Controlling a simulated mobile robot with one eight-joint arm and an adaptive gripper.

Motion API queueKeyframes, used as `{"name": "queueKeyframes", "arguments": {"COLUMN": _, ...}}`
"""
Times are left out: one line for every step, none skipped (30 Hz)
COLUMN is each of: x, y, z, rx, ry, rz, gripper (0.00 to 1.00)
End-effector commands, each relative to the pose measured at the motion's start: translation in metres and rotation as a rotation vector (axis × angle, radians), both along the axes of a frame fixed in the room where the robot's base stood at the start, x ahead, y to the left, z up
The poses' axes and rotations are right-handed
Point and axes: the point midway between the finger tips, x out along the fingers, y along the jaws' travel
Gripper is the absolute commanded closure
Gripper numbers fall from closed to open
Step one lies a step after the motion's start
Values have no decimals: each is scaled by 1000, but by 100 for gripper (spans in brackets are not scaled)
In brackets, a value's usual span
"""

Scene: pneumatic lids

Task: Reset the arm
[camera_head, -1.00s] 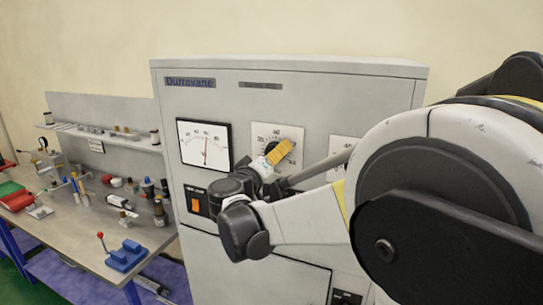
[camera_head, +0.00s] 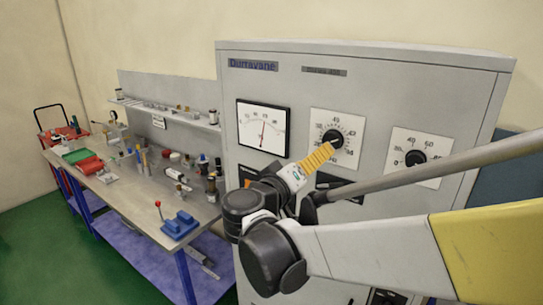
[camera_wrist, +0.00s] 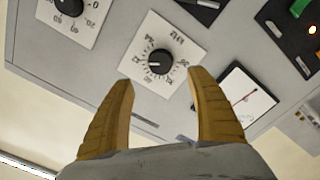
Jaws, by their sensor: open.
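My gripper (camera_head: 318,157) has yellow ribbed fingers and is in front of the grey cabinet, just below the middle dial (camera_head: 338,137). In the wrist view my gripper (camera_wrist: 162,98) has its two fingers spread apart with nothing between them. The black knob (camera_wrist: 160,63) of that dial shows beyond the fingertips, apart from them. My arm reaches in from the right of the head view. It hides part of the cabinet's lower front.
The grey cabinet (camera_head: 360,63) also carries a needle gauge (camera_head: 263,128) and a second dial (camera_head: 416,158). A workbench (camera_head: 130,197) with small parts, a red and a green tray stands to the left. A red cart (camera_head: 62,134) is farther left. Green floor shows at the lower left.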

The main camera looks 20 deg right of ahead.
Motion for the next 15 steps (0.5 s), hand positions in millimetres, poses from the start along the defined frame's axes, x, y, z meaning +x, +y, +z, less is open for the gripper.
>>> {"name": "queueKeyframes", "arguments": {"x": 0, "y": 0, "z": 0, "rx": 0, "ry": 0, "rz": 0, "gripper": 33}}
{"name": "queueKeyframes", "arguments": {"x": 0, "y": 0, "z": 0, "rx": 0, "ry": 0, "rz": 0, "gripper": 33}}
{"name": "queueKeyframes", "arguments": {"x": 0, "y": -1, "z": -1, "rx": 2, "ry": 2, "rz": 0, "gripper": 33}}
{"name": "queueKeyframes", "arguments": {"x": -1, "y": -2, "z": -4, "rx": 7, "ry": 6, "rz": -1, "gripper": 33}}
{"name": "queueKeyframes", "arguments": {"x": -3, "y": -3, "z": -10, "rx": 16, "ry": 16, "rz": -1, "gripper": 33}}
{"name": "queueKeyframes", "arguments": {"x": -7, "y": -6, "z": -21, "rx": 34, "ry": 33, "rz": -2, "gripper": 33}}
{"name": "queueKeyframes", "arguments": {"x": -11, "y": -9, "z": -32, "rx": 55, "ry": 53, "rz": -3, "gripper": 33}}
{"name": "queueKeyframes", "arguments": {"x": -16, "y": -13, "z": -46, "rx": 81, "ry": 79, "rz": -2, "gripper": 33}}
{"name": "queueKeyframes", "arguments": {"x": -25, "y": -18, "z": -70, "rx": 126, "ry": 118, "rz": -1, "gripper": 33}}
{"name": "queueKeyframes", "arguments": {"x": -33, "y": -21, "z": -91, "rx": 166, "ry": 153, "rz": 4, "gripper": 33}}
{"name": "queueKeyframes", "arguments": {"x": -42, "y": -23, "z": -114, "rx": 210, "ry": 190, "rz": 9, "gripper": 33}}
{"name": "queueKeyframes", "arguments": {"x": -55, "y": -25, "z": -145, "rx": 275, "ry": 240, "rz": 21, "gripper": 33}}
{"name": "queueKeyframes", "arguments": {"x": -66, "y": -24, "z": -170, "rx": 326, "ry": 278, "rz": 35, "gripper": 33}}
{"name": "queueKeyframes", "arguments": {"x": -78, "y": -23, "z": -194, "rx": 378, "ry": 315, "rz": 49, "gripper": 33}}
{"name": "queueKeyframes", "arguments": {"x": -92, "y": -18, "z": -225, "rx": 448, "ry": 357, "rz": 74, "gripper": 33}}
